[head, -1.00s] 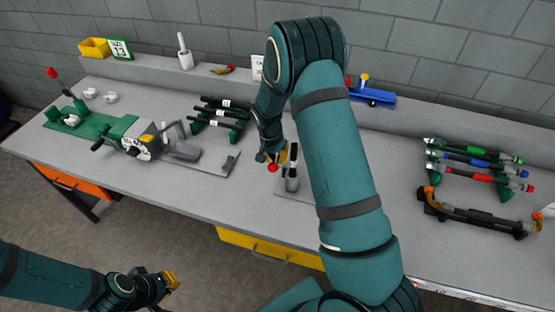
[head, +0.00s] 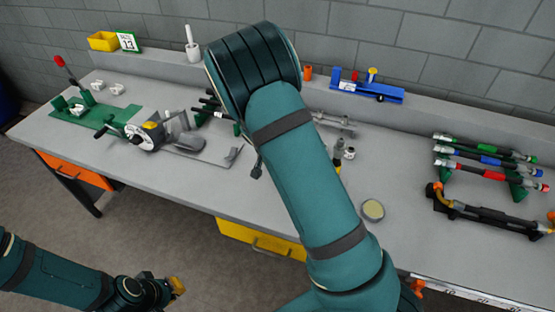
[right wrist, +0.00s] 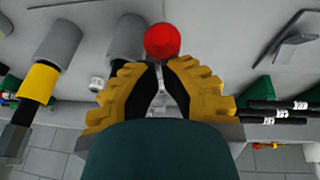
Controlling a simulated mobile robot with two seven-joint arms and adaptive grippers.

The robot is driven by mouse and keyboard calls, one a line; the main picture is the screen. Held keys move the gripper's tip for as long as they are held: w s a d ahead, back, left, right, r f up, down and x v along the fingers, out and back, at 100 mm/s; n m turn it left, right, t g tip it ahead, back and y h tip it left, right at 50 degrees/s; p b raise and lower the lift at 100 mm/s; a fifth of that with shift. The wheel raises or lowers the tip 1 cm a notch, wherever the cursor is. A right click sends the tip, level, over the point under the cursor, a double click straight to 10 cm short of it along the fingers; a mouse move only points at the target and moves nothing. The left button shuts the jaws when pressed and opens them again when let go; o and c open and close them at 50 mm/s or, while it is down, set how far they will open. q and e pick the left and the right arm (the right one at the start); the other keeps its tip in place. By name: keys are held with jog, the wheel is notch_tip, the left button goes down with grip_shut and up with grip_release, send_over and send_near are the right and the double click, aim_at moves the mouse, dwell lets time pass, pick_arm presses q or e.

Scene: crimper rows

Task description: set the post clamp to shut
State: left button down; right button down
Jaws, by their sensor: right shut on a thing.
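In the right wrist view, a red ball knob (right wrist: 162,42) stands at the tips of my right gripper (right wrist: 161,68). The yellow fingers are closed together there, and the knob appears to belong to the post clamp's handle. The clamp's body cannot be made out, and whether it is open or shut does not show. In the head view my right arm hides the knob and most of that gripper. My left gripper (head: 177,286) hangs low in front of the bench, empty and away from everything; its finger opening is not clear.
A hand-wheel machine (head: 150,136) and a green base (head: 88,117) with a red-knobbed lever stand at left. A round disc (head: 373,210) lies right of my arm. Racked tools (head: 485,162) and a black holder (head: 480,215) stand at right. The bench's front strip is mostly clear.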

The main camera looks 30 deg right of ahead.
jog(key=shift+s+a+f+b, duration=0.3)
jog(key=shift+f+b, duration=0.1)
jog(key=shift+f, duration=0.2)
jog(key=shift+s+a+f+b, duration=0.25)
jog(key=shift+f+b, duration=0.1)
jog(key=shift+f, duration=0.2)
